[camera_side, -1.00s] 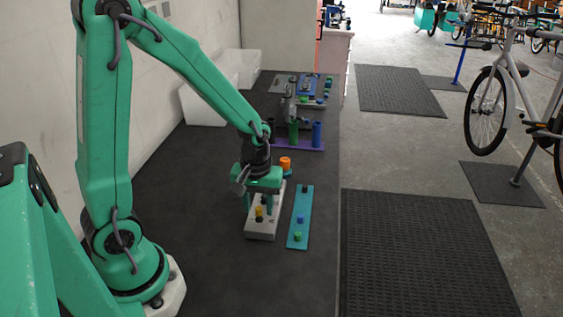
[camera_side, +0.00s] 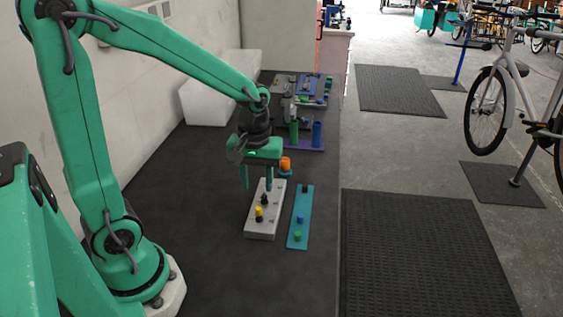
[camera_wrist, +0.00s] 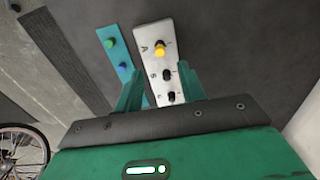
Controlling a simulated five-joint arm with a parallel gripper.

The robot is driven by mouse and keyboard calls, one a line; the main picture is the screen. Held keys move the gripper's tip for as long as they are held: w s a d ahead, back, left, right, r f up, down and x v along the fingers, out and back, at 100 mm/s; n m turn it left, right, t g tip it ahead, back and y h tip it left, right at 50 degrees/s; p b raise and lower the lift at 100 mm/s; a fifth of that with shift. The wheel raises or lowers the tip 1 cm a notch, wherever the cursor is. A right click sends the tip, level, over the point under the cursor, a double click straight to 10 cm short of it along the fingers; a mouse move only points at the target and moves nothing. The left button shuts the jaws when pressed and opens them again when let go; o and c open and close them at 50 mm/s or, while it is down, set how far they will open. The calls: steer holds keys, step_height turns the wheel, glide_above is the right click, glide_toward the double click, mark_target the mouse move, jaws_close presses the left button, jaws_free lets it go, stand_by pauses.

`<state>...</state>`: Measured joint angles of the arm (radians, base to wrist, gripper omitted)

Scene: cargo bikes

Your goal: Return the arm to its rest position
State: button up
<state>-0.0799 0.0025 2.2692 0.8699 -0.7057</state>
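My gripper (camera_side: 257,178) hangs above the far part of the grey-white board, its two green fingers apart with nothing between them. In the wrist view my gripper (camera_wrist: 160,92) also shows its fingers spread wide and empty. The grey-white board (camera_side: 261,231) lies on the dark bench top and carries a yellow peg (camera_side: 259,213) and black pegs. The wrist view shows the same board (camera_wrist: 147,33) with letters beside the yellow peg (camera_wrist: 160,50) and black pegs. My upper arm is raised and leans back toward the wall.
A teal strip (camera_side: 297,220) with blue and green pegs lies right of the board. An orange piece (camera_side: 285,163) stands just behind my gripper. A purple rack (camera_side: 312,147) with green and blue cylinders stands farther back. The bench left of the board is clear.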

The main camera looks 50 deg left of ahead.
steer(key=shift+r, duration=0.2)
steer(key=s+d+r+m+t, duration=0.2)
steer(key=s+r+m+t, duration=0.3)
steer(key=s+r+m, duration=0.3)
step_height(320, 180, up, 3)
steer(key=shift+s+d+r+m+t, duration=0.2)
steer(key=shift+d+m+t, duration=0.1)
steer(key=shift+m, duration=0.2)
